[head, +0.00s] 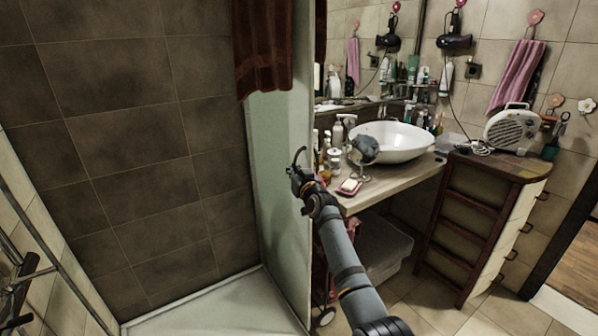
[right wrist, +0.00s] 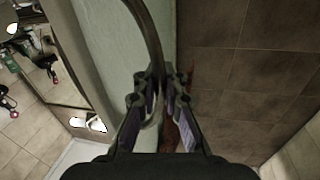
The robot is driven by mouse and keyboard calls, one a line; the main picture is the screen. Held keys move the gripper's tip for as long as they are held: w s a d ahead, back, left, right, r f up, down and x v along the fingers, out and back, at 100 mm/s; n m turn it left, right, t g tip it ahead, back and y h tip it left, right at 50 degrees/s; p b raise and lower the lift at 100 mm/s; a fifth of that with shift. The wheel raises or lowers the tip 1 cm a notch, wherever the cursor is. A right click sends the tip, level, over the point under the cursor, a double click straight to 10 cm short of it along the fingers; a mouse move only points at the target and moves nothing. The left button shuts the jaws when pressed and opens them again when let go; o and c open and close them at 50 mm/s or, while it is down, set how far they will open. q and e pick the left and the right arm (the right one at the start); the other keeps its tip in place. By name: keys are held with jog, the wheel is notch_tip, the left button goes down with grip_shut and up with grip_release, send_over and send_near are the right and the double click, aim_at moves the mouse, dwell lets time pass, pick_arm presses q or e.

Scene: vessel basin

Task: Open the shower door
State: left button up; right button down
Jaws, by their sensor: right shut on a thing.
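The shower door is a pale green frosted glass panel (head: 280,185), standing upright at the right side of the white shower tray (head: 215,305). It also shows in the right wrist view (right wrist: 120,40). A thin curved metal handle (head: 300,153) sticks out at its near edge. In the right wrist view the handle (right wrist: 150,35) runs down between the fingers of my right gripper (right wrist: 160,85), which is shut on it. In the head view my right gripper (head: 299,174) is at the door's edge, partly covering the handle.
A counter with a white bowl sink (head: 395,142) and many small bottles stands right of the door. A wooden cabinet (head: 470,215) is further right. A dark red towel (head: 263,50) hangs over the panel. Pipes (head: 45,250) line the left wall. The tray is empty.

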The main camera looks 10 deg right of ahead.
jog(key=shift+a+f, duration=0.15)
jog(key=shift+f, duration=0.5)
jog(key=c, duration=1.6)
grip_release()
jog(key=shift+o, duration=1)
jog(key=shift+w+a, duration=0.1)
jog(key=shift+w, duration=0.1)
jog(key=s+d, duration=0.2)
jog(key=s, duration=1)
jog(key=shift+s+r, duration=0.15)
jog(key=shift+r, duration=0.15)
